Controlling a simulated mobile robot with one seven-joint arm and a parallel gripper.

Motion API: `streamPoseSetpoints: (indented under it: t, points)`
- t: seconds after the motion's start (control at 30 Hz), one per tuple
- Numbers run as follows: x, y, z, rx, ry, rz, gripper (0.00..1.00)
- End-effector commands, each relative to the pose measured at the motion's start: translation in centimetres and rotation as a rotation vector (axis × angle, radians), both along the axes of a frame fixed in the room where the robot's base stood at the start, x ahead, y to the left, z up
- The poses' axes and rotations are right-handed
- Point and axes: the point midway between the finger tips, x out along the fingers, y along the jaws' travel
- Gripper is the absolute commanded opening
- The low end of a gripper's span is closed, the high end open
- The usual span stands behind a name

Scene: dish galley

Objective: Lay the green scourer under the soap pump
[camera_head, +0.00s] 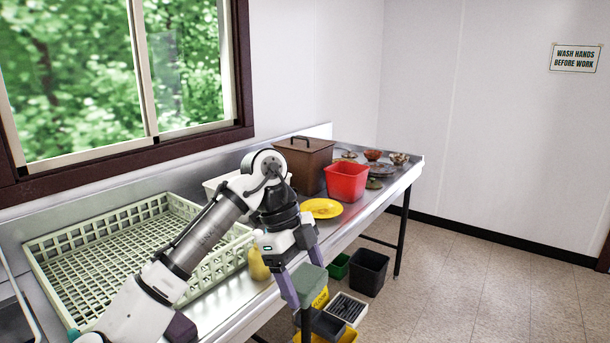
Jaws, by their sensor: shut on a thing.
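My gripper (302,284) has purple fingers and points down at the counter's front edge. It is shut on the green scourer (309,279), a dull green block between the fingertips. The scourer is held in the air, out over the floor side of the counter. A yellow bottle-like thing (258,265) stands on the counter just left of my gripper. It may be the soap pump, but its top is hidden behind my gripper, so I cannot tell for sure. No other soap pump shows clearly.
A pale dish rack (55,240) fills the counter's left. A yellow plate (321,209), red tub (346,182) and brown lidded bin (305,160) stand behind my gripper. Small bowls sit at the far end. Below are a black bin (368,272) and several crates. The floor at right is clear.

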Motion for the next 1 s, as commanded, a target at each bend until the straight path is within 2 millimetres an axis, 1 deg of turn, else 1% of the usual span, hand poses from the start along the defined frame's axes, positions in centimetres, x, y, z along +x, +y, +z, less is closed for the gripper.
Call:
streamPoseSetpoints:
  t: [0.03, 0.17, 0.27, 0.37, 0.4, 0.47, 0.6, 0.77, 0.8, 0.97, 1.0]
  points:
    - [0.6, -0.1, -1.1, -0.006, 0.004, 0.036, 0.52]
    - [2.6, -0.1, -4.2, -0.006, 0.006, 0.161, 0.52]
    - [4.4, -0.2, -7.3, -0.008, 0.007, 0.288, 0.52]
    - [6.2, -0.3, -10.8, -0.008, 0.009, 0.437, 0.52]
    - [6.9, -0.3, -12.3, -0.009, 0.009, 0.5, 0.52]
    - [7.9, -0.3, -14.5, -0.009, 0.011, 0.596, 0.52]
    - [9.5, -0.3, -19.5, -0.008, 0.01, 0.811, 0.52]
    - [10.5, -0.2, -25.2, -0.008, 0.009, 1.042, 0.52]
    - [10.6, -0.1, -26.6, -0.008, 0.01, 1.097, 0.52]
    - [10.4, 0.1, -32.0, -0.007, 0.01, 1.307, 0.52]
    - [10.2, 0.1, -33.3, -0.007, 0.01, 1.358, 0.52]
